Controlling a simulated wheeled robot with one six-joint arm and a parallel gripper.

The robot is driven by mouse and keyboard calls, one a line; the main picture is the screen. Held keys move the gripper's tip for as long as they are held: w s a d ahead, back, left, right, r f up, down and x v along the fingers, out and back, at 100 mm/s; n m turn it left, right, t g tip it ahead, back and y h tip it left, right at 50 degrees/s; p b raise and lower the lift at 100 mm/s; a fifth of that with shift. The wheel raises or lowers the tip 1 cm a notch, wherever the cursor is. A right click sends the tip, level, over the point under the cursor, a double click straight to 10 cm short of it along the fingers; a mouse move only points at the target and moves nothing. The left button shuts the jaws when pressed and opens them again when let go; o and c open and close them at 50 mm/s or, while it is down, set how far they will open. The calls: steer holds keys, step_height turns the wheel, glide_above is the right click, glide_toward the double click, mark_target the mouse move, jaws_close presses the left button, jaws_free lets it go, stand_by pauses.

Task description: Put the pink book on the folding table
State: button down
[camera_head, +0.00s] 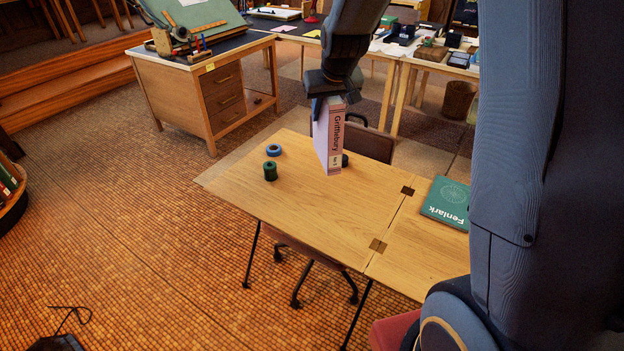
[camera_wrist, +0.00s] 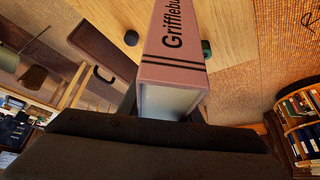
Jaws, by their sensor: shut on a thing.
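The pink book (camera_head: 336,138), with "Grifflebury" on its spine, hangs upright from my gripper (camera_head: 330,98). My gripper is shut on its upper end. In the wrist view the book (camera_wrist: 178,50) runs away from the gripper (camera_wrist: 165,115) towards the table. The folding table (camera_head: 310,208) is a light wooden top with dark hinges. The book is over the far part of its left section. I cannot tell whether the book's lower end touches the top.
A green book (camera_head: 446,203) lies on the table's right section. A blue ring (camera_head: 273,150) and a green roll (camera_head: 270,171) sit near its left edge. A dark object is partly hidden behind the book. The left section's front is clear. A chair (camera_head: 368,142) stands behind.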

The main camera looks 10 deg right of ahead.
mark_target(330, 143)
steer(key=f, duration=0.3)
steer(key=s+f, duration=0.1)
steer(key=f, duration=0.6)
steer(key=shift+s+a+f+p, duration=0.15)
steer(key=shift+a+f+p, duration=0.15)
steer(key=shift+f+p, duration=0.6)
steer(key=shift+f, duration=1.95)
steer(key=c, duration=1.3)
jaws_free()
steer(key=shift+s+r, duration=0.15)
steer(key=shift+r, duration=0.25)
steer(key=b+v, duration=0.2)
steer(key=v, duration=0.9)
steer(key=shift+s, duration=0.2)
steer(key=s+g, duration=0.1)
steer(key=s, duration=0.6)
steer(key=s+g, duration=0.2)
steer(key=s, duration=0.5)
steer(key=s+g, duration=0.1)
steer(key=s, duration=0.7)
steer(key=shift+s+r+g, duration=0.1)
steer(key=shift+r+g, duration=0.25)
steer(key=shift+g, duration=0.05)
